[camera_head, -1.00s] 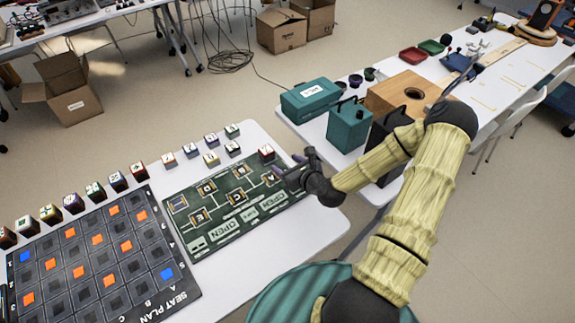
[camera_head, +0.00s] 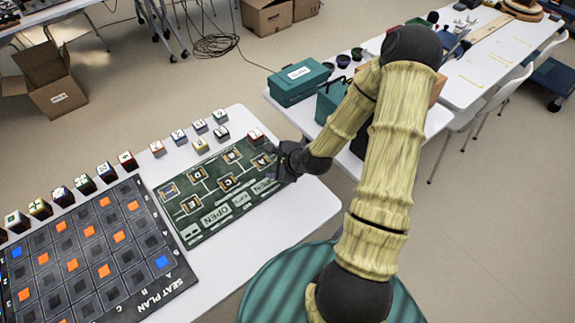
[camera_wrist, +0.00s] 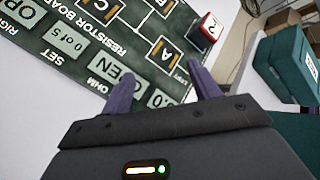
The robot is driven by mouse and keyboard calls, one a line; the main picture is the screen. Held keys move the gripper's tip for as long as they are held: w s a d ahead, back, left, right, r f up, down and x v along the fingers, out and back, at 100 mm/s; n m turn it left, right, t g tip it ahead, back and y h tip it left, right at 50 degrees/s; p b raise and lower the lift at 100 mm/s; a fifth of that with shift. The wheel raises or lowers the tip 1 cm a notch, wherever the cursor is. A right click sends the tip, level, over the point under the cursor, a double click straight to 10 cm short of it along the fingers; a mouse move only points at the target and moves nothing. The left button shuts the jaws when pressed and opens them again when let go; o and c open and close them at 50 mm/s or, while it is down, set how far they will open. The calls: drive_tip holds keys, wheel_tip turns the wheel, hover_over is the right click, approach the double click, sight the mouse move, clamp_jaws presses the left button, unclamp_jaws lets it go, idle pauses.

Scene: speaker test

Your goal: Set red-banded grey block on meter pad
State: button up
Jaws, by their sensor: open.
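My gripper (camera_head: 279,165) is at the right edge of the dark green resistor board (camera_head: 207,217). In the wrist view its two purple fingers (camera_wrist: 163,86) are apart with nothing between them, over the board's edge beside the pad marked A (camera_wrist: 166,54). A block with red sides and a pale top marked 2 (camera_wrist: 208,27) stands at the board's corner, beyond the fingers and apart from them; it also shows in the head view (camera_head: 256,136). Whether its body is grey is unclear. Other small pale-topped blocks (camera_head: 200,145) stand behind the board. I cannot tell which spot is the meter pad.
The seat plan board (camera_head: 85,250) lies left, with a row of coloured blocks (camera_head: 84,184) behind it. A second table holds teal cases (camera_head: 300,82) and a wooden box, partly hidden by my arm. Bare white table (camera_head: 305,205) lies in front of the board.

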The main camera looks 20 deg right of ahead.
drive_tip(key=n, duration=0.1)
drive_tip(key=s+r+n+g+h, duration=0.1)
drive_tip(key=n, duration=0.1)
drive_tip(key=s+r+n+g, duration=0.1)
drive_tip(key=n, duration=0.1)
drive_tip(key=shift+s, duration=0.25)
drive_tip(key=s+r+n+g+h, duration=0.3)
drive_tip(key=s+r+n, duration=0.9)
drive_tip(key=r+n, duration=0.2)
drive_tip(key=a+n, duration=0.1)
drive_tip(key=n, duration=0.1)
drive_tip(key=shift+s+r+n+g, duration=0.25)
drive_tip(key=shift+r+n+g, duration=0.05)
drive_tip(key=shift+r, duration=0.1)
